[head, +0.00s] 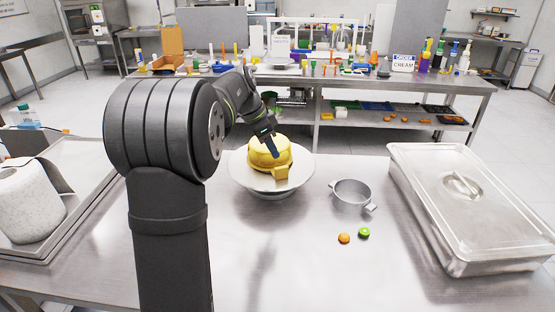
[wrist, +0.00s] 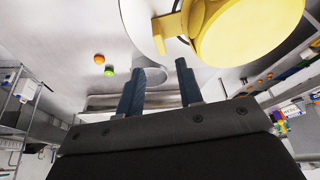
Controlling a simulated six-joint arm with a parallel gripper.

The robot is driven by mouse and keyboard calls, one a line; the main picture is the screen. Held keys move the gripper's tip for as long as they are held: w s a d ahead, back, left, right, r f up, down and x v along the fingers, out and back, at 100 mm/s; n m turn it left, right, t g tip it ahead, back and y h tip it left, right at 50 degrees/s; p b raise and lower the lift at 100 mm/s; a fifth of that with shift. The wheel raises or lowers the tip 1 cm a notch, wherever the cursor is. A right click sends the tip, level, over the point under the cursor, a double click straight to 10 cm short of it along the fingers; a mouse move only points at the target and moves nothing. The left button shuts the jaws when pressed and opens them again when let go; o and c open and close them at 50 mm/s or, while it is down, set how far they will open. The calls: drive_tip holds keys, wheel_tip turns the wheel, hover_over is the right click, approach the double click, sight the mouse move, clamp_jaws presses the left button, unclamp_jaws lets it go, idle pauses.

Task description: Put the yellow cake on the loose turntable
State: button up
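The yellow cake (head: 262,146) is round and sits upright on a round white turntable (head: 243,177) in the head view. A yellow block-shaped tab (head: 283,174) juts from its front side. The cake also shows at the upper right in the wrist view (wrist: 245,35), with the white turntable (wrist: 138,22) around it. My gripper (wrist: 160,65) is open, with its two dark fingers apart and nothing between them. In the head view my gripper (head: 274,146) is over the cake; whether it touches cannot be told.
A metal pot (head: 352,195) stands right of the turntable, with an orange ball (head: 344,238) and a green ring-like piece (head: 364,232) in front. A large lidded steel pan (head: 465,215) fills the right. A tray with a white roll (head: 28,200) is at left. The front middle is clear.

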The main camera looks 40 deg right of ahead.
sight(281, 167)
drive_tip(key=shift+v, duration=1.55)
drive_tip(key=shift+f, duration=0.1)
drive_tip(key=x, duration=1.2)
drive_tip(key=shift+r, duration=1.85)
drive_tip(key=shift+f, duration=0.1)
